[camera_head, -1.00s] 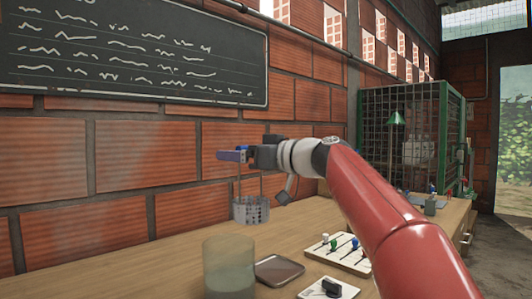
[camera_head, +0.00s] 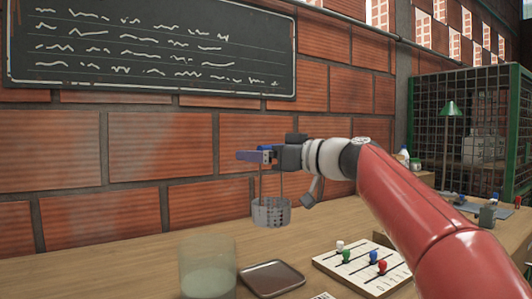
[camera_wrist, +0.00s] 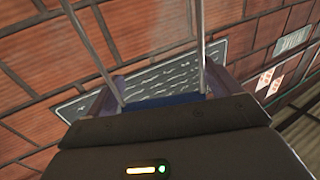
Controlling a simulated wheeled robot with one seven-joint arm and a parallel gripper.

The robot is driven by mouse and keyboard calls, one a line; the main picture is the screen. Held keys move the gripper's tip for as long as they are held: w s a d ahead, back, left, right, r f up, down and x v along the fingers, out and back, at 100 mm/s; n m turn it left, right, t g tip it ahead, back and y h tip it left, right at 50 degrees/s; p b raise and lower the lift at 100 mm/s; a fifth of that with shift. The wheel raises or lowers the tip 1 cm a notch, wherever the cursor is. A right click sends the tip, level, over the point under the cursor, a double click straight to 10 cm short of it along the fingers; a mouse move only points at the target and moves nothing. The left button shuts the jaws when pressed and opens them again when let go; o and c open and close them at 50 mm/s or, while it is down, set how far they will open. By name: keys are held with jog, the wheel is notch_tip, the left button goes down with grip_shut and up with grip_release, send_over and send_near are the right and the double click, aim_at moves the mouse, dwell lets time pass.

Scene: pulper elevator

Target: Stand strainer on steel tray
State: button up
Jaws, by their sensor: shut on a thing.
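The strainer (camera_head: 271,212) is a grey perforated cup on two thin upright rods. It hangs upright below my gripper (camera_head: 256,156), which is shut on the top of its handle. In the wrist view my gripper (camera_wrist: 160,98) shows with the strainer's two rods (camera_wrist: 92,50) running past the fingers. The steel tray (camera_head: 272,278) is a shallow dark square with a bright rim, lying flat on the wooden bench. The strainer appears above and behind the tray in the head view, apart from it; the exact distance is unclear. The tray looks empty.
A glass jar (camera_head: 208,266) with pale liquid stands just left of the tray. A board with coloured knobs (camera_head: 362,268) lies to its right. The brick wall (camera_head: 150,145) rises behind the bench (camera_head: 120,262). A wire cage (camera_head: 465,125) stands at the back right.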

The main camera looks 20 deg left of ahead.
aim_at(287, 217)
jog(key=shift+f+b, duration=2.6)
jog(key=shift+f, duration=1.25)
notch_tip(287, 217, down, 5)
jog(key=b, duration=0.5)
jog(key=shift+f+b, duration=0.1)
jog(key=shift+b, duration=0.3)
jog(key=o, duration=0.9)
jog(key=b+v, duration=0.1)
jog(key=v, duration=0.7)
jog(key=shift+b, duration=0.3)
jog(key=shift+a, duration=0.1)
